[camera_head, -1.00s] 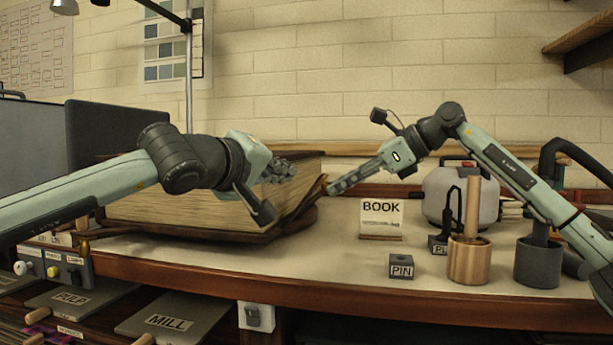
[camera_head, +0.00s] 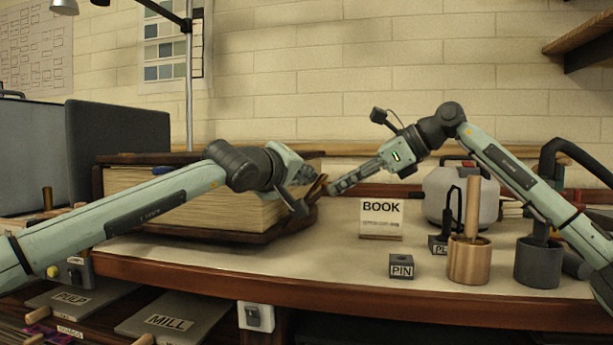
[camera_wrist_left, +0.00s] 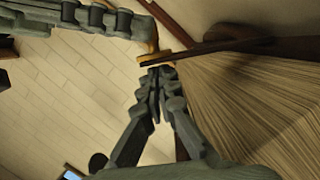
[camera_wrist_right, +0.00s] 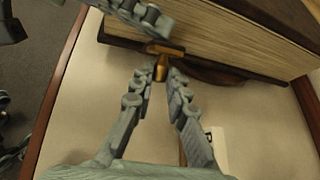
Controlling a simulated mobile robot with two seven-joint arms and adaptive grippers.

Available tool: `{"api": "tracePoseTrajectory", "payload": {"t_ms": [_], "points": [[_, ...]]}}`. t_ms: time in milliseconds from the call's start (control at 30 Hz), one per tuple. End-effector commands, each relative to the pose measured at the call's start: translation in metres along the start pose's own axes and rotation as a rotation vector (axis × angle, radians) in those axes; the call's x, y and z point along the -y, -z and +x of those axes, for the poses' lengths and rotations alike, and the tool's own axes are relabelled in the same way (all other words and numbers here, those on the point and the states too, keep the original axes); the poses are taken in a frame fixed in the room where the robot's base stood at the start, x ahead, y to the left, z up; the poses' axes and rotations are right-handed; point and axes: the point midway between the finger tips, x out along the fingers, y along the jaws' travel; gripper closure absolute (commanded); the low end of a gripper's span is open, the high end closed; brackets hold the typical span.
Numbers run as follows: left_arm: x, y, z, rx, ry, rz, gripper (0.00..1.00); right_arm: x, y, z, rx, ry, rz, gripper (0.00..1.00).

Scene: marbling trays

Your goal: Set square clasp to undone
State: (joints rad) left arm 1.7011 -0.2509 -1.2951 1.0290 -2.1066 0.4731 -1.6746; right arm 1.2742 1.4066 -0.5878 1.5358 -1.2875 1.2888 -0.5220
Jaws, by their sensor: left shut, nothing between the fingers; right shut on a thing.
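A thick book (camera_head: 215,212) with dark covers lies at the left of the bench. At its right end a brown strap (camera_wrist_left: 205,48) with a brass clasp piece (camera_wrist_right: 165,50) sticks out. I cannot tell whether the clasp is square or fastened. My right gripper (camera_head: 332,189) is shut on the brass piece; its fingertips (camera_wrist_right: 152,72) meet there in the right wrist view. My left gripper (camera_wrist_left: 158,72) is shut and empty, its tips close below the strap's brass end.
A BOOK card (camera_head: 381,218) stands right of the book. A block marked PIN (camera_head: 401,266), a copper pot (camera_head: 469,262) and a dark pot (camera_head: 538,264) stand farther right. A grey-white canister (camera_head: 446,190) is behind them. The bench front between book and PIN block is clear.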

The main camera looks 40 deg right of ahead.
Motion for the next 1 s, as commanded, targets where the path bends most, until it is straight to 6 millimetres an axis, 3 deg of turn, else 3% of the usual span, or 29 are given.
{"api": "tracePoseTrajectory", "payload": {"t_ms": [467,500,633,1000], "points": [[-0.001,-0.022,0.005,0.011,0.014,0.058,1.0,0.0,-0.001,0.0,0.004,0.0,-0.001,1.0],[-0.001,-0.023,0.005,0.012,0.014,0.059,1.0,0.0,-0.002,0.0,0.005,0.0,-0.001,0.8],[-0.002,-0.023,0.005,0.011,0.013,0.058,1.0,-0.001,-0.002,0.0,0.006,0.0,-0.002,0.64],[-0.002,-0.021,0.005,0.009,0.012,0.058,1.0,0.0,-0.003,-0.004,0.008,0.002,-0.002,0.64]]}}
